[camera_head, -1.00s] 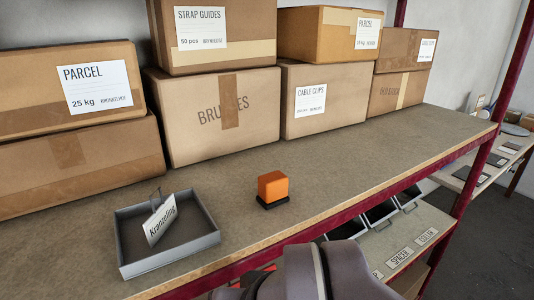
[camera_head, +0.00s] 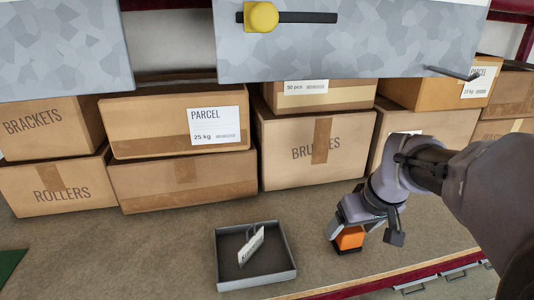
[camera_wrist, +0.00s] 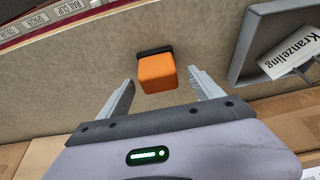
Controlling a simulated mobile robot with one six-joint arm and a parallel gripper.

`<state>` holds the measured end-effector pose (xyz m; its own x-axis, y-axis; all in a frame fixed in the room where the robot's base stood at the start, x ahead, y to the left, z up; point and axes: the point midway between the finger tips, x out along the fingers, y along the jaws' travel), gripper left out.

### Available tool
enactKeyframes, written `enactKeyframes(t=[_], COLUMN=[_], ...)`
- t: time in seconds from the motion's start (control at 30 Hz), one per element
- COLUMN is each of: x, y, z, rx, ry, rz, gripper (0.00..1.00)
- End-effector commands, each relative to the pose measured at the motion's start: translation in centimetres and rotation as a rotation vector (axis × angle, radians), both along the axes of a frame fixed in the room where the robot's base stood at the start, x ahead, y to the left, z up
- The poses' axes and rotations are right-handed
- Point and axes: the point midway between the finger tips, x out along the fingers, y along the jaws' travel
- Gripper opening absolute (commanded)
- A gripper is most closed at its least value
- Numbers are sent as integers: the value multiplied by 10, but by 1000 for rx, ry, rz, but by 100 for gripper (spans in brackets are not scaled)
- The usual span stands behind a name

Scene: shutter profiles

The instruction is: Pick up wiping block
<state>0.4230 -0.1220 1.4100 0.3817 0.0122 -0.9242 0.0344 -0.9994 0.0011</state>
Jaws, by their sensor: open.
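The wiping block is an orange block (camera_head: 349,238) with a dark base, standing on the shelf board near its front edge. In the wrist view the orange block (camera_wrist: 157,73) lies ahead of and between the two fingers, with board visible on both sides of it. My gripper (camera_wrist: 162,85) is open and empty. In the head view my gripper (camera_head: 350,228) is directly at the block and covers its upper part. Whether a finger touches the block cannot be told.
A grey tray (camera_head: 219,262) with a label card reading Kranzeling (camera_head: 251,246) stands left of the block. Cardboard boxes (camera_head: 318,150) line the back of the board. A grey panel with a yellow knob (camera_head: 261,17) hangs above. Bare board lies between tray and block.

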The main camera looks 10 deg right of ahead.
Motion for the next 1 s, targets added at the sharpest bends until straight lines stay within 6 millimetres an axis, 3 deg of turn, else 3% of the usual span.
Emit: enactKeyframes(t=[0.1,0.33,0.67,1.0], x=[5,6,6,7], y=[0,1,1,0], z=[-15,-15,-15,-8], rx=[0,0,0,-2], ry=[1,0,-1,-3], rz=[1,0,0,0], gripper=[75,74,9,9])
